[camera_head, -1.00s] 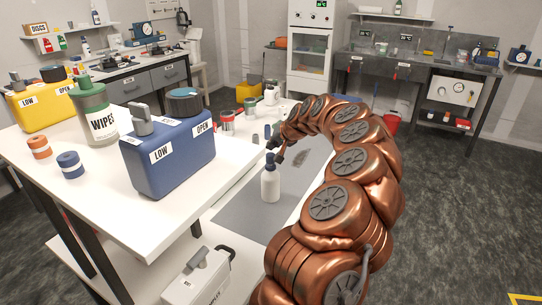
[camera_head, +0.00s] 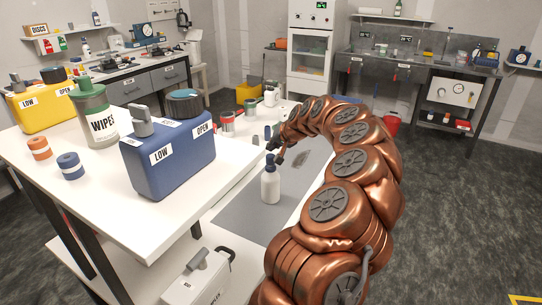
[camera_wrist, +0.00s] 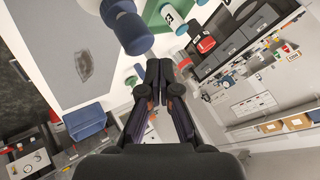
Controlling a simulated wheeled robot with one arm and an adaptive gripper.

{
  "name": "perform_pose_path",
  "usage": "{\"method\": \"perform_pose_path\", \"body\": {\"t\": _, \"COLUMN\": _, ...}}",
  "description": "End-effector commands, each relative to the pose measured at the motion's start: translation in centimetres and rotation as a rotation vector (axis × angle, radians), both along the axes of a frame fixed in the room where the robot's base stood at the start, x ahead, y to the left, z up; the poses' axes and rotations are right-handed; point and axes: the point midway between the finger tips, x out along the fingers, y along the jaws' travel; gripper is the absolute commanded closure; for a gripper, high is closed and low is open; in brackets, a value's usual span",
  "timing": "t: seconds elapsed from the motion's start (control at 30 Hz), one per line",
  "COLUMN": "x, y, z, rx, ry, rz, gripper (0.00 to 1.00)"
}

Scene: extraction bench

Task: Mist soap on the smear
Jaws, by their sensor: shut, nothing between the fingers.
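A white spray bottle (camera_head: 270,184) with a dark blue top stands upright on the grey mat (camera_head: 238,216). In the wrist view, its dark blue top (camera_wrist: 132,32) is close, left of my fingertips. A dark grey smear (camera_head: 301,158) lies on the mat behind and to the right of the bottle. The smear (camera_wrist: 84,62) also shows in the wrist view at upper left. My gripper (camera_head: 273,147) is just above and behind the bottle top. Its fingers (camera_wrist: 159,68) are shut and empty. Whether they touch the bottle cannot be told.
A raised white shelf to the left bears a blue LOW/OPEN box (camera_head: 165,160), a WIPES tub (camera_head: 95,118) and two small rolls. Red-banded and green-banded cans (camera_head: 227,122) stand behind the mat. A white case (camera_head: 197,280) is below. The floor at right is clear.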

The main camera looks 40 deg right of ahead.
Motion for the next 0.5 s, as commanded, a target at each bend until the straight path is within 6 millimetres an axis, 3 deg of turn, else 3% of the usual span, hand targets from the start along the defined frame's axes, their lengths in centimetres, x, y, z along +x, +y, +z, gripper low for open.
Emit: {"method": "perform_pose_path", "body": {"t": 0.5, "x": -0.02, "y": 0.0, "z": -0.97, "rx": 0.0, "ry": 0.0, "rz": 0.0, "gripper": 1.0}}
